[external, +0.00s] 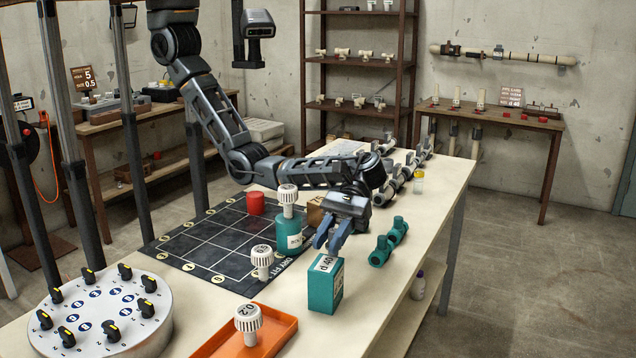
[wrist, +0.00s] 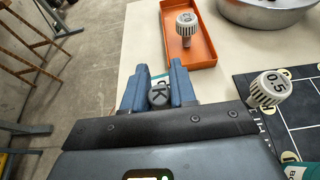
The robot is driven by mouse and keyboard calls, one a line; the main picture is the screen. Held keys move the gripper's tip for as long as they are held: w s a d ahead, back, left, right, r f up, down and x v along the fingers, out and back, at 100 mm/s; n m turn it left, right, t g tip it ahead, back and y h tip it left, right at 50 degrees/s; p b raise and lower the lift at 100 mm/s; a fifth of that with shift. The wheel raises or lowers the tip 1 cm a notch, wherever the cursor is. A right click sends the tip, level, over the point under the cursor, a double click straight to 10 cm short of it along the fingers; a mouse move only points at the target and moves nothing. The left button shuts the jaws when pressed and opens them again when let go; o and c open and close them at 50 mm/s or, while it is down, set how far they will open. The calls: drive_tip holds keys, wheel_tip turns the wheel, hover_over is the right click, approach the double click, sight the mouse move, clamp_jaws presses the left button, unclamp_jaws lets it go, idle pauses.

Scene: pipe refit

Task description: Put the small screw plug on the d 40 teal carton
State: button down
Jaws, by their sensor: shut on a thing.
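The teal carton (external: 325,290) marked d 40 stands upright near the right side of the table. My gripper (external: 331,240) points down just above its top. In the wrist view my gripper (wrist: 158,90) is shut on a small dark grey round plug (wrist: 158,97) with a pale mark like a K on its face. The fingers hide this plug in the external view. A teal sliver of the carton shows past the fingertips in the wrist view. I cannot tell whether the plug touches the carton.
White knobbed plugs stand on the orange tray (external: 283,331), by the grid mat (external: 213,253) and on a teal bottle (external: 290,235). Teal pipe fittings (external: 388,243) lie right of the carton. A round dial stand (external: 100,315) is at front left. The table's right edge is close.

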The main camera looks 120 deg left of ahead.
drive_tip(key=shift+f, duration=0.2)
drive_tip(key=c, duration=0.9)
unclamp_jaws()
drive_tip(key=shift+a+r, duration=0.2)
drive_tip(key=shift+a, duration=0.05)
drive_tip(key=v, duration=1.1)
drive_tip(key=shift+a+b, duration=0.25)
drive_tip(key=shift+b, duration=0.05)
